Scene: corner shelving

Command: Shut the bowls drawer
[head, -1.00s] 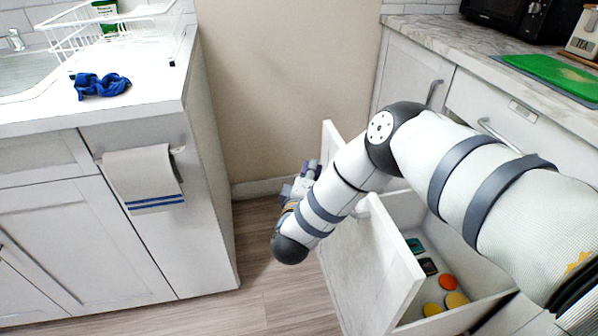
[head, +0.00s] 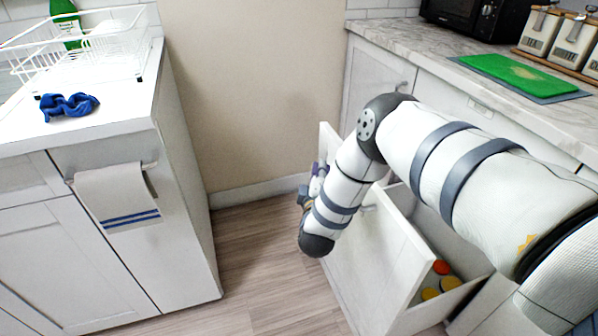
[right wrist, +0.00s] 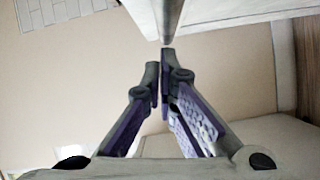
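The open lower drawer has a white front panel (head: 385,270) and stands pulled out from the right-hand cabinet. My left gripper is not in view.
A marble counter (head: 430,55) with a green board (head: 528,72) runs above the drawer. A sink cabinet with a hanging towel (head: 117,197) stands at left. Bare wood floor (head: 250,260) lies between them.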

